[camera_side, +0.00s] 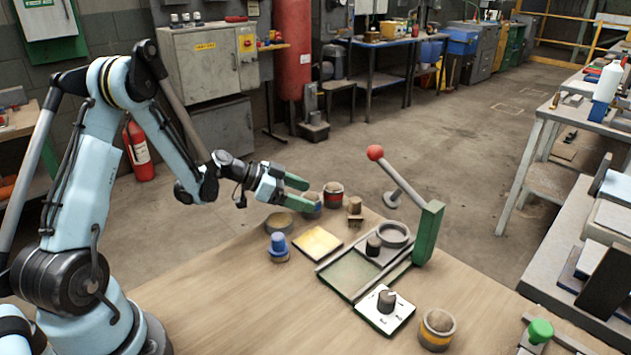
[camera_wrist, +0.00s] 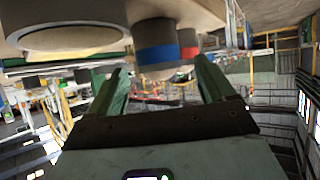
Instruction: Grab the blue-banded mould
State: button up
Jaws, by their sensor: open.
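The blue-banded mould (camera_side: 313,207) is a small grey cup with a blue band, at the back edge of the wooden table. My gripper (camera_side: 302,194) is open beside it, and its green fingertips partly hide the mould in the side view. In the wrist view, the mould (camera_wrist: 155,43) shows ahead in the space between the fingertips of my gripper (camera_wrist: 160,70). I cannot tell whether a finger touches it. A red-banded mould (camera_side: 333,194) stands close by on its right; its red band (camera_wrist: 188,46) also shows in the wrist view.
A shallow round dish (camera_side: 279,221) and a blue knob (camera_side: 278,243) stand left of the mould. A wooden stamp (camera_side: 354,208), a yellow plate (camera_side: 317,243) and a press with a green post (camera_side: 428,233) are nearby. A yellow-banded mould (camera_side: 437,328) stands front right. The front left table is clear.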

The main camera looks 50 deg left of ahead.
jog(key=shift+w+d+f, duration=0.15)
jog(key=shift+w, duration=0.05)
jog(key=c, duration=1.3)
jog(key=shift+c, duration=0.8)
jog(key=shift+r, duration=0.2)
